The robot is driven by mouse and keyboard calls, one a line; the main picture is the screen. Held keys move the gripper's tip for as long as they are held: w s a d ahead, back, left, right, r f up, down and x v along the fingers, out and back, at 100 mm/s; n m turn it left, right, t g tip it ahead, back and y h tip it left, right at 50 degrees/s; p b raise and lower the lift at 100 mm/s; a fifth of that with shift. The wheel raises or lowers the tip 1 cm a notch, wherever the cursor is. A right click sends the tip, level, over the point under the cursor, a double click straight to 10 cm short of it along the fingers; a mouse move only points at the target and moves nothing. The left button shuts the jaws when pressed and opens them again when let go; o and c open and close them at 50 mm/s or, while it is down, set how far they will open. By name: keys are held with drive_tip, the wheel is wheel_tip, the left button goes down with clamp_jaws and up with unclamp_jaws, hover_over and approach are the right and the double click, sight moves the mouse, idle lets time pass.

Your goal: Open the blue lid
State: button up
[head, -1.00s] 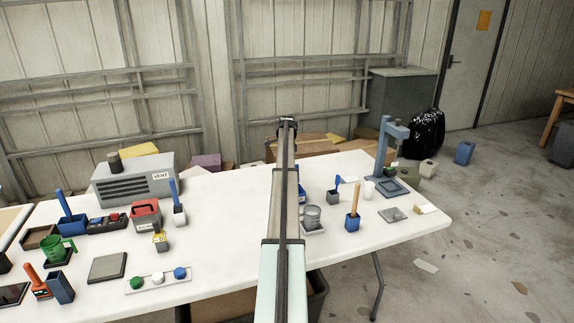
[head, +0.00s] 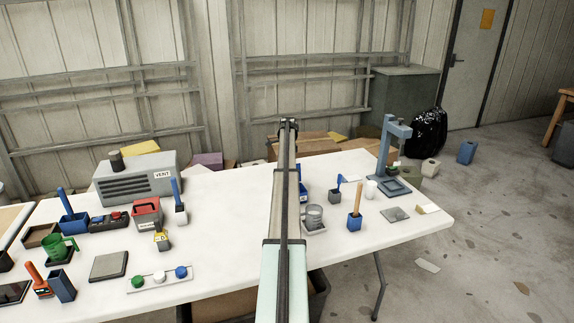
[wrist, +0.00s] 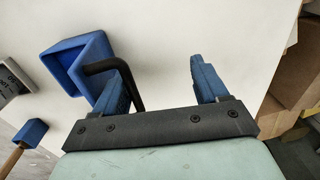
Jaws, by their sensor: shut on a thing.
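In the wrist view a blue box-like piece (wrist: 68,62) with a hollow dark-blue side lies left of my gripper (wrist: 162,85). A bent black handle (wrist: 103,66) runs from it to my left finger. The two blue finger pads stand apart, with white table showing between them. The handle's leg is at the left finger's inner side; where it ends is hidden behind the finger and gripper body. Which part is the lid I cannot tell for sure. In the head view my gripper's end (head: 288,124) is at the far table edge, and a blue thing (head: 304,194) is mostly hidden behind my arm.
The white table (head: 225,210) holds a grey vent box (head: 135,182), a red-topped case (head: 147,212) and a button strip (head: 160,279) on the left. A wooden-handled blue holder (head: 355,222) and a blue stand (head: 387,150) are on the right. Cardboard (wrist: 300,75) lies beyond the edge.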

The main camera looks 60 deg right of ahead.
drive_tip(key=shift+w+d+r, duration=0.25)
drive_tip(key=shift+d+r, duration=0.05)
drive_tip(key=shift+r, duration=0.05)
drive_tip(key=r, duration=0.8)
drive_tip(key=s+a+r, duration=0.1)
drive_tip(key=r, duration=0.4)
drive_tip(key=shift+r, duration=0.1)
drive_tip(key=shift+c, duration=1.2)
